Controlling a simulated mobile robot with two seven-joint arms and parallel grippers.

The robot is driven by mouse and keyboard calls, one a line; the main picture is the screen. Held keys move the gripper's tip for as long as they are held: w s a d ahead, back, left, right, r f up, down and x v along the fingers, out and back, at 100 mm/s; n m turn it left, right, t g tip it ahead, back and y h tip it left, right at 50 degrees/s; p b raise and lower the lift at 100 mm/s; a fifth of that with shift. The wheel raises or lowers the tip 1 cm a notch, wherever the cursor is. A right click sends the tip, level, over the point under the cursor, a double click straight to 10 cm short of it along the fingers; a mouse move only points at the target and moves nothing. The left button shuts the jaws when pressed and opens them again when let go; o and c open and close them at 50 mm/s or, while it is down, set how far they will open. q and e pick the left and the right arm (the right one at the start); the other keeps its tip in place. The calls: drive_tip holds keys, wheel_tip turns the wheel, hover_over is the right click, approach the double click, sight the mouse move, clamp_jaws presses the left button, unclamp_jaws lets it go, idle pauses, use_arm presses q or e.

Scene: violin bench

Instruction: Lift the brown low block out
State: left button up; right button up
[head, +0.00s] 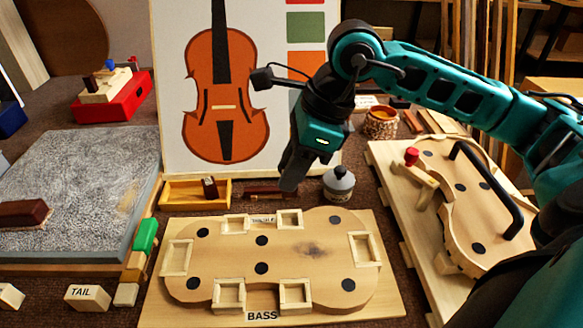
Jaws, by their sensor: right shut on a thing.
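My right gripper (289,180) points down in front of the violin picture board, between the yellow tray and the grey jar. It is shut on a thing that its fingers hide. A low dark-brown piece (262,191) lies right at the left of the fingertips; I cannot tell whether it is what they hold. A small brown block with a pale face (209,187) stands in the yellow tray (180,204), apart from the gripper. A longer brown block (22,213) lies on the grey slab at the left. My left gripper is not in view.
The violin-shaped mould (290,243) with several pale pockets lies in front, marked BASS. The grey jar (339,184) stands close right of the gripper. A second mould board (440,200) with a black handle is at the right. The grey slab (80,185) fills the left.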

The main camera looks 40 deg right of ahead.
drive_tip(key=shift+r, duration=0.6)
drive_tip(key=shift+r+p, duration=1.6)
drive_tip(key=shift+r, duration=0.4)
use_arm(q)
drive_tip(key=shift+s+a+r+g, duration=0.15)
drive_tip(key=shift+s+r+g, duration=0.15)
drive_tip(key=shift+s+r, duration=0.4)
